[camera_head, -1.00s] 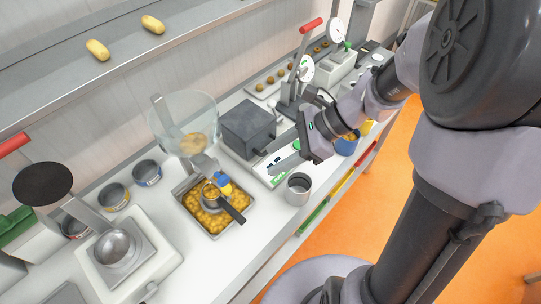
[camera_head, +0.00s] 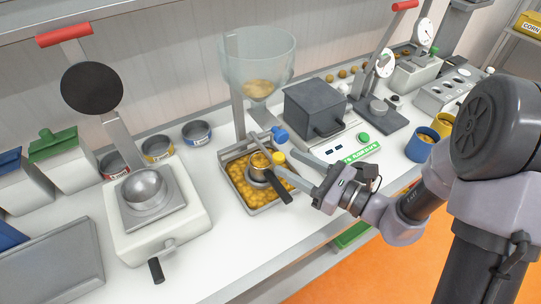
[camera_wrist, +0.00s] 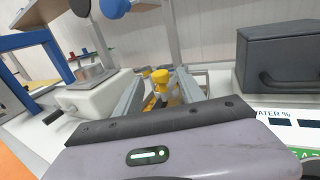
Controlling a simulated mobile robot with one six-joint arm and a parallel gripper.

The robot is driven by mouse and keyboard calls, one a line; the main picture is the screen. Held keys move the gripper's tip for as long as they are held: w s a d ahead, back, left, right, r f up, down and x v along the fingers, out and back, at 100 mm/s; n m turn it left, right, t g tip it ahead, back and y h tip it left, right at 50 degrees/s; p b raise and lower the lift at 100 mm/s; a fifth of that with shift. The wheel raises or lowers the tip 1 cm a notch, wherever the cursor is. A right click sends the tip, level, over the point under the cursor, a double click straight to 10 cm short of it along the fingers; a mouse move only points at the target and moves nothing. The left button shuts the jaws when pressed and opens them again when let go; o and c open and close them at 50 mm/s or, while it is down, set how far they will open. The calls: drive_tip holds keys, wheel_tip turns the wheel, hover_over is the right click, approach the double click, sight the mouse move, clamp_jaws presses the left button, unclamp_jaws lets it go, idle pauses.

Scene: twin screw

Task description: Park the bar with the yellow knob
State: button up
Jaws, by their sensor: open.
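The yellow knob (camera_head: 278,157) sits below the clear hopper (camera_head: 258,62), over a metal tray (camera_head: 250,207) of yellow pieces. It also shows in the wrist view (camera_wrist: 160,76), between my fingers in the picture. Its bar is mostly hidden.
A small pan with a dark handle (camera_head: 281,188) sits in the tray, just below my fingers. A dark box (camera_head: 315,108) on a scale stands behind my gripper. A white press (camera_head: 150,215) with a round bowl is to the left.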

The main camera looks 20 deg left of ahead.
sight(268, 152)
drive_tip(key=b+x, duration=0.1)
drive_tip(key=x, duration=0.6)
drive_tip(key=shift+a, duration=0.1)
clamp_jaws()
drive_tip(key=shift+f, duration=0.1)
idle(1.0)
